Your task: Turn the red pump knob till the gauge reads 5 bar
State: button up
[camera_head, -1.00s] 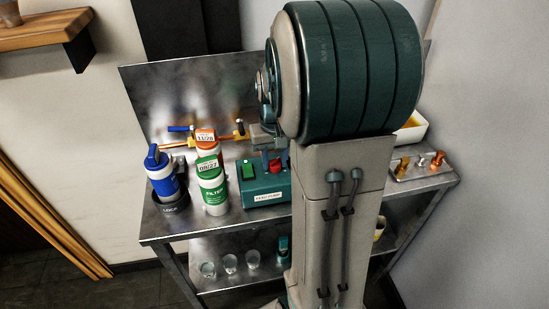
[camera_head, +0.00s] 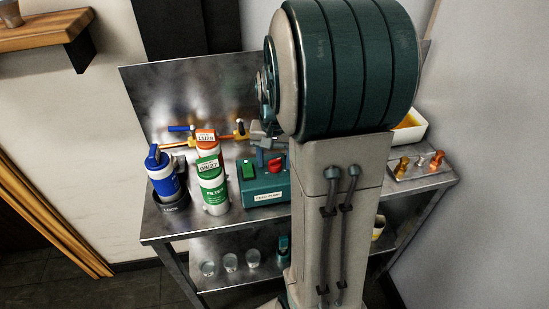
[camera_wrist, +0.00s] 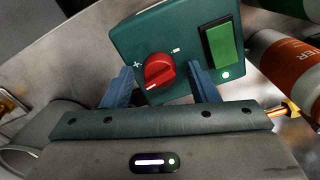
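The red pump knob (camera_wrist: 158,71) is on the face of a teal pump box (camera_wrist: 128,36), between a plus and a minus mark. In the wrist view my gripper (camera_wrist: 161,70) is open, with one blue finger on each side of the knob and a gap to it on both sides. In the head view the knob (camera_head: 275,164) shows beside a green switch (camera_head: 248,170) on the pump box (camera_head: 265,186). My gripper (camera_head: 266,151) is just above the box there, largely hidden by my arm. I cannot make out a gauge or its reading.
Several glasses stand on the lower shelf. A metal panel (camera_head: 172,87) backs the bench.

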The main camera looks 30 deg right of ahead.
aim_at(274, 160)
notch_tip(274, 160, up, 14)
dwell(0.6)
jog(key=shift+f, duration=0.1)
jog(key=s+a+f+n+t, duration=0.3)
jog(key=s+a+f+n, duration=0.3)
jog(key=s+a, duration=0.6)
jog(key=shift+s+f+n, duration=0.4)
jog(key=shift+f, duration=0.55)
dwell(1.5)
